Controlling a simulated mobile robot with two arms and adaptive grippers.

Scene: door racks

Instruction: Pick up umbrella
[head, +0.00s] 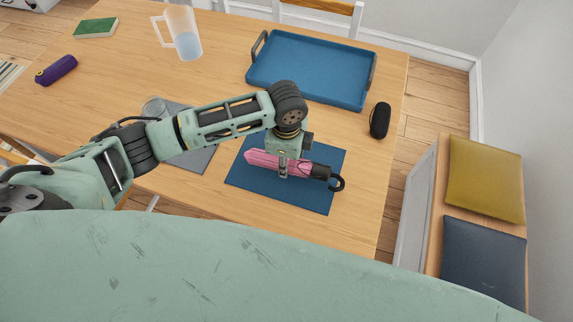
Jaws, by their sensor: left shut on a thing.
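A folded pink umbrella (262,158) with a black hooked handle lies over the dark blue mat (315,198) on the wooden table. Its handle points right. My left gripper (284,174) reaches down from above and is shut on the umbrella around its middle. The gripper and wrist hide part of the umbrella. I cannot tell whether the umbrella touches the mat or is just above it. My right gripper is not in view.
A blue tray (312,65) stands at the back, with a black case (380,120) at the table's right edge. A pitcher (181,35), a purple cylinder (56,69), a green book (96,28), a glass (154,108) and a grey mat (196,158) are further left. A bench with cushions (485,180) stands right.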

